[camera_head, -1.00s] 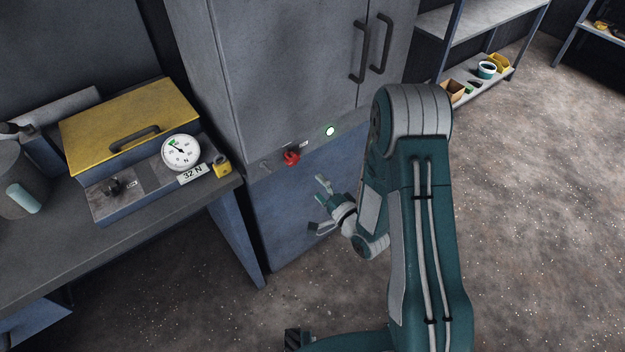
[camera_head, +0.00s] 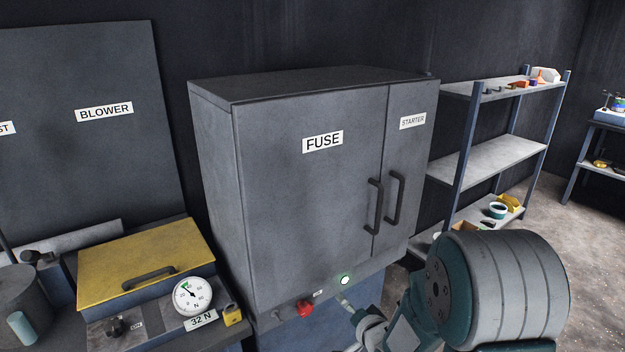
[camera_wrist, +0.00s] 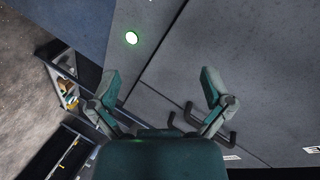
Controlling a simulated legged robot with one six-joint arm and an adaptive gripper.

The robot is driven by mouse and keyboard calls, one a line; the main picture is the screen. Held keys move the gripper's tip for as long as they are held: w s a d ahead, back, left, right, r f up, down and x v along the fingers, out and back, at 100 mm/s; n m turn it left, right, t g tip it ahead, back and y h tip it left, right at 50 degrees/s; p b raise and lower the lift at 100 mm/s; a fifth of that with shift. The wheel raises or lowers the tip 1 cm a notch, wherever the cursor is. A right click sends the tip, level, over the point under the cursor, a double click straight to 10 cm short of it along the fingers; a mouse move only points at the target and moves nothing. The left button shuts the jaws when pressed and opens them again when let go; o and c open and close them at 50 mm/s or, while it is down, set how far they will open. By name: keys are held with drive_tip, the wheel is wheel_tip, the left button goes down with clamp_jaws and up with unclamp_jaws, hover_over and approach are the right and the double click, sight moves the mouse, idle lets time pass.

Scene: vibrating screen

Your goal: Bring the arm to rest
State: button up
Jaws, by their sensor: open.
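My arm (camera_head: 500,285) rises at the lower right of the head view, its large grey and teal joint in front. My gripper shows in the wrist view (camera_wrist: 160,88) with its two fingers spread wide and nothing between them. In the head view only part of it shows, near the cabinet's lower front, below the green lit button. The grey cabinet (camera_head: 300,190) labelled FUSE and STARTER stands behind it with both doors shut. The green lit button (camera_head: 345,281) also shows in the wrist view (camera_wrist: 131,38), beyond the fingers. I cannot tell the exact gap to the cabinet.
A red knob (camera_head: 304,308) sits on the cabinet's lower panel. Two door handles (camera_head: 376,205) stick out. At left are a yellow-lidded box (camera_head: 140,262) and a dial gauge (camera_head: 193,295) marked 32 N. A shelf rack (camera_head: 490,150) stands at right, with open floor beyond.

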drive_tip(key=s+d+r+n+g+h, duration=0.2)
drive_tip(key=s+d+r+h, duration=0.15)
drive_tip(key=r, duration=0.25)
drive_tip(key=s+d+r+n+g+h, duration=0.1)
drive_tip(key=s+d+r+h, duration=0.15)
drive_tip(key=s+r, duration=0.3)
drive_tip(key=s+r+n+g, duration=0.2)
drive_tip(key=s+r, duration=0.1)
drive_tip(key=s, duration=0.6)
drive_tip(key=s+r+n+g, duration=0.2)
drive_tip(key=s+r, duration=0.1)
drive_tip(key=s, duration=0.7)
drive_tip(key=shift+d+r+g+y, duration=0.25)
drive_tip(key=shift+d+g+y, duration=0.05)
drive_tip(key=shift+g+y, duration=0.1)
drive_tip(key=shift+s, duration=0.1)
